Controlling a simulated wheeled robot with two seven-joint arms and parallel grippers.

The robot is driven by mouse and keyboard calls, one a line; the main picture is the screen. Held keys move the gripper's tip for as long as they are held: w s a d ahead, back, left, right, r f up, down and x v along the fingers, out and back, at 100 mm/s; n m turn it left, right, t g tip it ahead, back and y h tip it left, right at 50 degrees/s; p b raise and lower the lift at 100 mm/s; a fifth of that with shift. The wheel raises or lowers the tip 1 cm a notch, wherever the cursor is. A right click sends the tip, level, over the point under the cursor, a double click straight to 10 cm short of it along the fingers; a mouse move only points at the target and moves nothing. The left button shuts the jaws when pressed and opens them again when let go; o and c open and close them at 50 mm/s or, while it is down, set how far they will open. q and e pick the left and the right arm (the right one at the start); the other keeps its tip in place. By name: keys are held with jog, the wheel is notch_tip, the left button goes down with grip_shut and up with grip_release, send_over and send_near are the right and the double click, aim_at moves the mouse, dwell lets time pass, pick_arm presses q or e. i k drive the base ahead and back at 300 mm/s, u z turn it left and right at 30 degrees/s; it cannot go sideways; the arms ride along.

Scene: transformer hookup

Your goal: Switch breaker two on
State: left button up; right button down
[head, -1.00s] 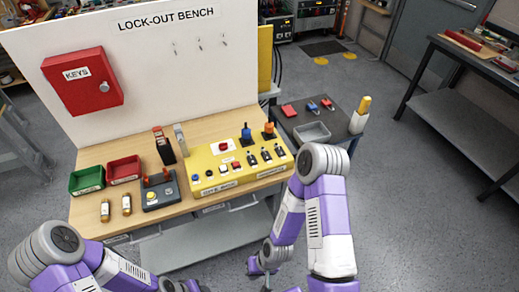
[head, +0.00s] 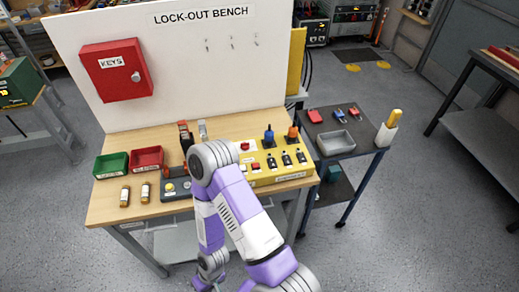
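A yellow control panel (head: 283,172) sits on the right part of the wooden bench. Its right side carries three small black switches: a left one (head: 272,162), a middle one (head: 287,159) and a right one (head: 300,157). Their labels and lever positions are too small to read. Behind them stand a blue knob (head: 268,136) and an orange knob (head: 292,132). My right arm covers the panel's left part. My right gripper (head: 206,284) is low at the bottom edge, in front of the bench and apart from the panel; its fingers are unclear. My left gripper is out of view.
The bench holds a green bin (head: 111,165), a red bin (head: 147,159), two small cylinders and a dark box with a yellow button (head: 170,187). A red key box (head: 116,70) hangs on the white board. A dark cart (head: 340,152) stands right of the bench.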

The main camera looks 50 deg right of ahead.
aim_at(287, 158)
jog(key=k, duration=0.9)
jog(key=z, duration=0.9)
jog(key=i, duration=0.5)
